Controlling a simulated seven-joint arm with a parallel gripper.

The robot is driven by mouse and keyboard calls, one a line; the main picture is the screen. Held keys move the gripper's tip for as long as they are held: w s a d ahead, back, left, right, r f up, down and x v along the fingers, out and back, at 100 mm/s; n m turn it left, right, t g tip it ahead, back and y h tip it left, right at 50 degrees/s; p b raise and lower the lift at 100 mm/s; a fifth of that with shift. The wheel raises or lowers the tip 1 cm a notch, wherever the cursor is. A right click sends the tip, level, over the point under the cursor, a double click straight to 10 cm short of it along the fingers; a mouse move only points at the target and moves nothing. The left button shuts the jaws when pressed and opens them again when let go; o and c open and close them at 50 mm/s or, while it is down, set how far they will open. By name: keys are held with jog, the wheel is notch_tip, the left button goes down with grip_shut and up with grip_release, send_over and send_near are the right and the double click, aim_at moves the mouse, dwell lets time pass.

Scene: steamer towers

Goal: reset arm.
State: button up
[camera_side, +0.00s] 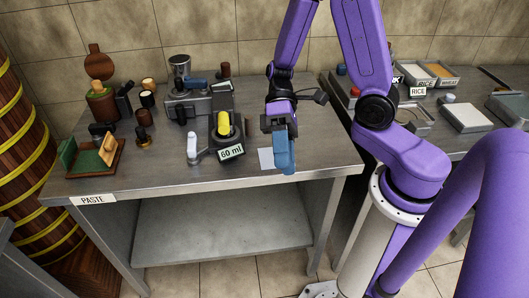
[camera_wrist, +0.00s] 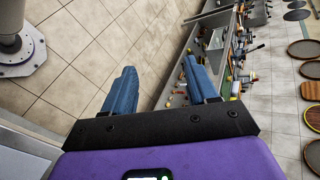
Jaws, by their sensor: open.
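My gripper (camera_side: 284,160) hangs over the right part of the metal table (camera_side: 330,165), beside a white square (camera_side: 265,160) lying on the tabletop. In the wrist view my gripper (camera_wrist: 163,92) has its two blue fingers spread apart with nothing between them. Beyond the fingers that view shows tiled floor and, off to the right, a counter with many small things. Nothing is held.
A device labelled "60 ml" (camera_side: 230,152) with a yellow part stands left of my gripper. A grey machine (camera_side: 185,100), dark jars and a green-lined wooden holder (camera_side: 90,160) stand farther left. Labelled trays (camera_side: 437,70) are on the right table.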

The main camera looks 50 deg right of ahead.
jog(key=s+d+r+n+t+h, duration=0.3)
jog(key=s+d+n+t+h, duration=0.4)
jog(key=n+h, duration=0.1)
jog(key=shift+s+r+t+h, duration=0.2)
jog(key=shift+r+t+h, duration=0.1)
jog(key=shift+r+h, duration=0.1)
dwell(1.8)
